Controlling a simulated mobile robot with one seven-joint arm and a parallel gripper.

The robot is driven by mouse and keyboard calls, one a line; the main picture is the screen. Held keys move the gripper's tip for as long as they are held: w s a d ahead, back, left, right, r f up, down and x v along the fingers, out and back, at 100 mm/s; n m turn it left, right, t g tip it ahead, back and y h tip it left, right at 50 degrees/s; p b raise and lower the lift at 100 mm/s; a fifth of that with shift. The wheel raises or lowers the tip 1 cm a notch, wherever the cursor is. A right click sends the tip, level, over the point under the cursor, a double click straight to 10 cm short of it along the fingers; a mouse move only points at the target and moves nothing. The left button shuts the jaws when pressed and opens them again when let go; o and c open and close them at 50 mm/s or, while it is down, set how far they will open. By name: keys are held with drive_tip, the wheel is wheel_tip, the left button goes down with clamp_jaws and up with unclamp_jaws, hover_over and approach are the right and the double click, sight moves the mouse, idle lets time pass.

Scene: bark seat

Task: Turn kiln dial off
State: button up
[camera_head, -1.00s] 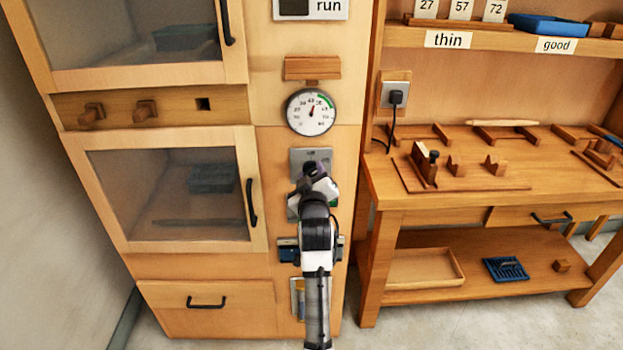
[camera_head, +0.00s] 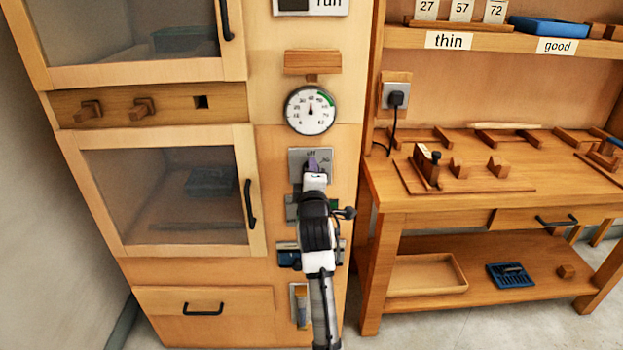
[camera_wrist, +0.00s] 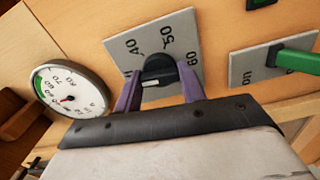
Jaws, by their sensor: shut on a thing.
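A black dial knob (camera_wrist: 156,70) with a white mark sits on a grey plate (camera_wrist: 180,30) marked 40, 50 and 60. My gripper (camera_wrist: 160,82) has purple fingers shut on the knob, one on each side. In the head view the grey plate (camera_head: 298,158) is on the cabinet column below a round gauge (camera_head: 310,110). My gripper (camera_head: 312,165) covers the knob there. The gauge also shows in the wrist view (camera_wrist: 70,92). The plate's small lettering in the head view is too small to read surely.
A grey plate with a green handle (camera_wrist: 295,62) is beside the dial plate in the wrist view. Two glass cabinet doors with black handles (camera_head: 250,204) are to the left. A workbench (camera_head: 380,190) stands close on the right. A wooden block (camera_head: 312,62) juts out above the gauge.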

drive_tip(key=shift+n, duration=0.7)
drive_tip(key=o, duration=1)
drive_tip(key=s+b, duration=0.3)
drive_tip(key=s, duration=1.1)
drive_tip(key=shift+w, duration=0.1)
